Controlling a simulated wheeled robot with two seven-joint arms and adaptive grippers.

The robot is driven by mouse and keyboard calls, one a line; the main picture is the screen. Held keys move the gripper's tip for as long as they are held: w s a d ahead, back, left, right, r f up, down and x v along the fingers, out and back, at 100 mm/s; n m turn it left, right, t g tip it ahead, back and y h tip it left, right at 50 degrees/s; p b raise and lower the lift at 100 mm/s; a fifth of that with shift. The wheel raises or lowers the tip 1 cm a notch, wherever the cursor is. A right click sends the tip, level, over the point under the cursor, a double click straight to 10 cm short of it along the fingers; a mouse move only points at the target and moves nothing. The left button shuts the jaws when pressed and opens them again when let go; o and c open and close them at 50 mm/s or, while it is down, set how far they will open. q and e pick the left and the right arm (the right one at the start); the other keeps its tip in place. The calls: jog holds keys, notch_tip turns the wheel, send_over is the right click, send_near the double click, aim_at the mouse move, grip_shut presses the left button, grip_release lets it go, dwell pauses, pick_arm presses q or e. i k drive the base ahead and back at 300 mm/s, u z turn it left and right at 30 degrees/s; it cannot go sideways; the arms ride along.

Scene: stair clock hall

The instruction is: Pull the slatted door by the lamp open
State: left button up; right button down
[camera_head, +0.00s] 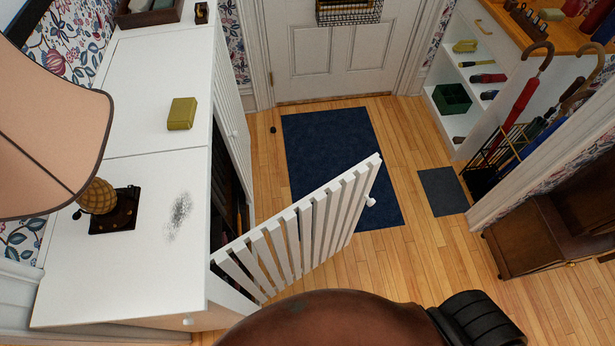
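The near slatted white door (300,228) of the white cabinet (150,250) stands well open. It swings out to the right, over the wood floor, with its round white knob (370,202) at the free far end. Behind it, part of the dark cabinet inside shows. The cabinet's far slatted door (232,125) looks shut, with a small knob. The lamp's large peach shade (50,130) hangs into view at the left, above the near end of the cabinet top. Neither of my grippers is in view.
A dark blue mat (340,160) lies beyond the door, before a white panelled door (330,50). An umbrella stand (495,165) and dark wooden furniture (550,235) stand at right. A golden ball on a dark base (100,205) and a yellow-green block (182,113) sit on the cabinet.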

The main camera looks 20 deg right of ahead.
aim_at(345, 202)
jog(key=u, duration=2.15)
jog(key=k, duration=1.5)
jog(key=z, duration=1.55)
